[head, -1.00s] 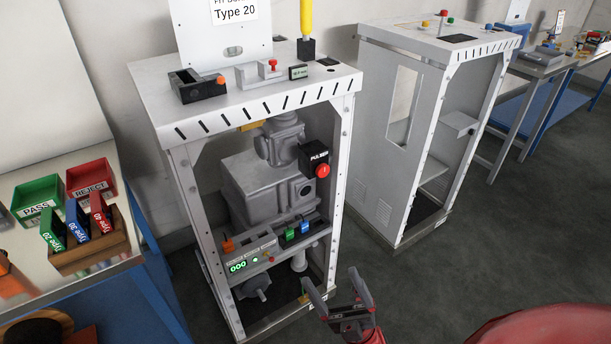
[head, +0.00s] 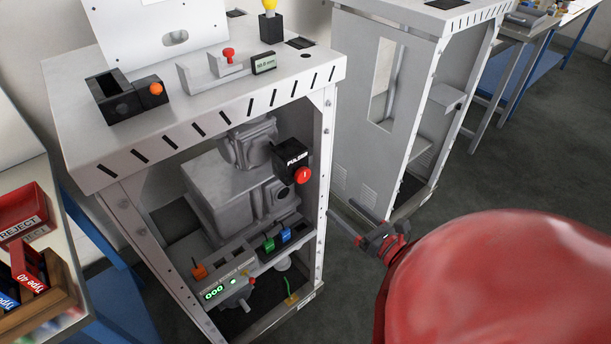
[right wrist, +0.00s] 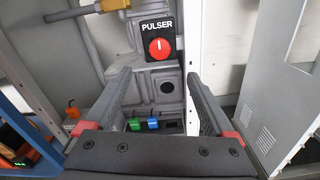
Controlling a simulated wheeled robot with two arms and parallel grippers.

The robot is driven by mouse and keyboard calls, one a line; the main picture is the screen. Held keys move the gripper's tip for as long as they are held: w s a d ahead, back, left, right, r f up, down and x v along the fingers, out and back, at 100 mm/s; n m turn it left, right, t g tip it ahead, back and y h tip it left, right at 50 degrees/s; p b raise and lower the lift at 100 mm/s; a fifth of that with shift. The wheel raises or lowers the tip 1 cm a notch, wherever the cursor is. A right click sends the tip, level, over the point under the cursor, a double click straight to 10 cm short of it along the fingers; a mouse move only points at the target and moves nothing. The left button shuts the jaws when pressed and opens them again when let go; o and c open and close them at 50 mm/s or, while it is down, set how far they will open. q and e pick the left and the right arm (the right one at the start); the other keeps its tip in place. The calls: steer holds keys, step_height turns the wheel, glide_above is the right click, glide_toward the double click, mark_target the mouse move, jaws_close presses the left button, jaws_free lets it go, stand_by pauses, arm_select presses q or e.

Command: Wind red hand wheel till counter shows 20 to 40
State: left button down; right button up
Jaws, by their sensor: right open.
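The red hand wheel (head: 303,175) is a round red knob on a black box marked PULSER, at the right front post of the near cabinet. It also shows in the right wrist view (right wrist: 159,48), above centre. The counter (head: 214,292) is a green display low in the cabinet and reads 000. My right gripper (head: 342,206) is open and empty, outside the cabinet, to the lower right of the wheel and apart from it. In the right wrist view its fingers (right wrist: 158,76) are spread, with the wheel beyond and between them. My left gripper is not in view.
The near cabinet's post (head: 325,180) stands between wheel and gripper in the head view. A second cabinet (head: 365,150) stands behind to the right. Green and blue switches (head: 285,236) sit below the wheel. A bench with a REJECT tray (head: 22,222) is at left.

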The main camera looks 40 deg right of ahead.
mark_target(305, 176)
steer(key=w, duration=0.4)
steer(key=w+p, duration=0.1)
steer(key=w, duration=0.4)
steer(key=w+a+p, duration=0.1)
steer(key=w, duration=0.3)
steer(key=shift+w+r, duration=0.1)
steer(key=shift+w, duration=0.2)
steer(key=shift+w+a, duration=0.1)
steer(key=shift+w, duration=0.45)
steer(key=c, duration=1.4)
